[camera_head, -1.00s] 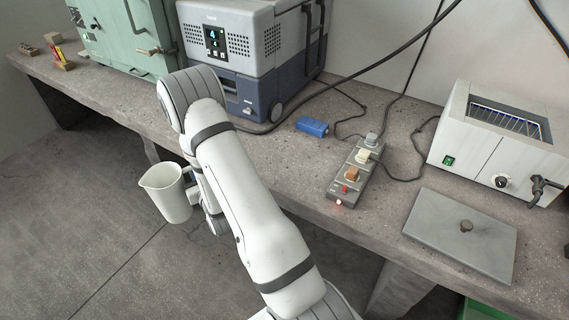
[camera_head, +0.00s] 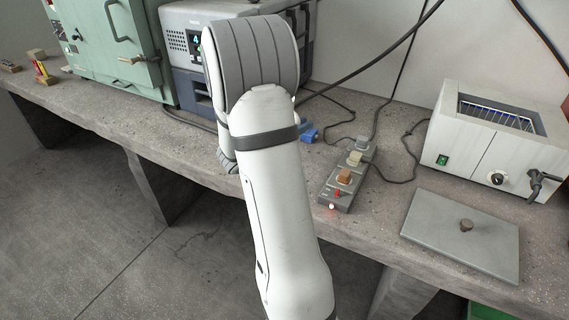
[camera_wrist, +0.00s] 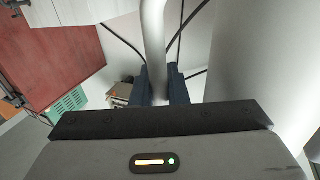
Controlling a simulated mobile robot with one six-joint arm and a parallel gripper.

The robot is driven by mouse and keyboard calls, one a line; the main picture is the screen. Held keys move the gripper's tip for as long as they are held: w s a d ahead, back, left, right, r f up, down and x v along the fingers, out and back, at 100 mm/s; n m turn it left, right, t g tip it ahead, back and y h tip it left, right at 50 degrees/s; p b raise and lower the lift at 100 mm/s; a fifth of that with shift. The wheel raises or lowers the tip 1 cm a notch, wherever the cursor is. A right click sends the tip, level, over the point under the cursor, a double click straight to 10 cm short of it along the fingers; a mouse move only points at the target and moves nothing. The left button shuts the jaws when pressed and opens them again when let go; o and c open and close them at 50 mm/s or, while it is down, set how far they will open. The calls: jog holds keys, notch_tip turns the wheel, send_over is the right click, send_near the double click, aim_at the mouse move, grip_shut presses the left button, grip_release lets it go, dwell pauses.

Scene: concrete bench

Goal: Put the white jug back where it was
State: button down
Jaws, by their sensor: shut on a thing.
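The white jug shows only in the wrist view now, where its pale body (camera_wrist: 265,60) fills the right side and its handle (camera_wrist: 154,40) runs down between the fingers. My gripper (camera_wrist: 158,88) is shut on that handle, a dark finger on each side. In the head view my arm stands in front and hides both jug and gripper. The jug's base and what lies beneath it cannot be seen.
On the concrete bench (camera_head: 100,113) stand a green cabinet (camera_head: 95,45), a grey cooler-like unit (camera_head: 180,35), a power strip (camera_head: 343,180), a partly hidden blue cylinder (camera_head: 308,134) and a white water bath (camera_head: 495,140). A flat grey lid (camera_head: 462,240) lies at front right. Cables cross the back.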

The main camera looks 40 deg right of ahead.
notch_tip(320, 180, down, 8)
jog(key=b, duration=0.1)
dwell(0.4)
jog(key=shift+f, duration=0.2)
jog(key=c, duration=1.4)
grip_release()
jog(key=shift+r, duration=0.1)
